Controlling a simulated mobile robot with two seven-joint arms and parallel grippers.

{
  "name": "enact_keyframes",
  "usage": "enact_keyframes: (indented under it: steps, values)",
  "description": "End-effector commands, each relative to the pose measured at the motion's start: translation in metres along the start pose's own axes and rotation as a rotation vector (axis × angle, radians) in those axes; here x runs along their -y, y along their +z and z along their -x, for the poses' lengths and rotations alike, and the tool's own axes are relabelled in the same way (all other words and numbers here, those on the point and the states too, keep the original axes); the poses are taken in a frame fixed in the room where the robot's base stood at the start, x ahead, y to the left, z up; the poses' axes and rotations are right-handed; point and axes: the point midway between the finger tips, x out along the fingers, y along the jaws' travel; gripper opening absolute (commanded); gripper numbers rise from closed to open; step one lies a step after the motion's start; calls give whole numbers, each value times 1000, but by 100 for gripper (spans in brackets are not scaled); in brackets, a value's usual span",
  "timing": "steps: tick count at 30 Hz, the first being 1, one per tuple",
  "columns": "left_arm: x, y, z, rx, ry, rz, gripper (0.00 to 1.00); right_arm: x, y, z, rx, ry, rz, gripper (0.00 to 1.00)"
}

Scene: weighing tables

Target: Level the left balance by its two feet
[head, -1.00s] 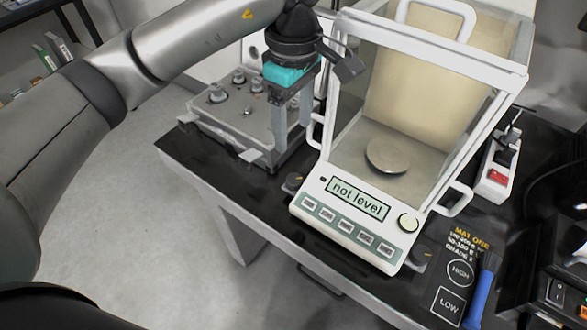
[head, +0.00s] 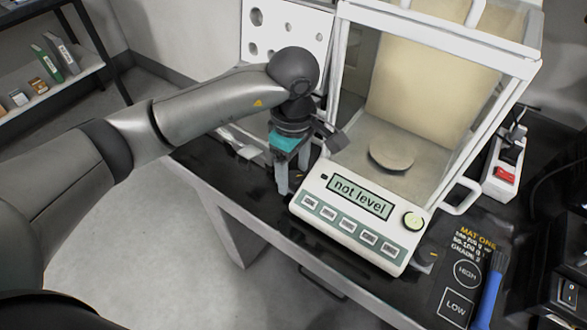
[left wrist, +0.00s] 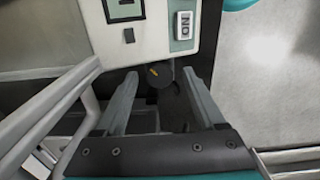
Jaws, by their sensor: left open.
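The left balance (head: 345,240) stands on the black-topped table, and its display (head: 359,197) reads "not level". Its right foot (head: 427,257), a dark knob, shows beside the front right corner. Its left foot (left wrist: 159,78), a dark knob with a yellow mark, shows in the left wrist view. The gripper is open and points down beside the front left corner. In the left wrist view its fingers (left wrist: 160,74) stand apart, with the knob between their tips. I cannot tell whether they touch it.
The glass draft shield with a round pan (head: 391,154) rises behind the panel. A power strip (head: 503,170) with a red switch lies beside the balance.

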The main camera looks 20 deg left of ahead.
Motion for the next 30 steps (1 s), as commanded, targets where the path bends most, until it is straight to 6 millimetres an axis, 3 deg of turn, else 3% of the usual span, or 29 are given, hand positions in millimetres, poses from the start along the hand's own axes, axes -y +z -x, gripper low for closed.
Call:
enact_keyframes:
  steps: [2,21,30]
  values:
    - [0,0,0,0,0,0,72,-2,-1,0,-2,3,1,0]
    - [0,0,0,0,-1,0,0,-4,-2,0,-3,5,2,0]
    - [0,0,-1,0,1,-44,0,-4,-2,-7,-4,5,1,0]
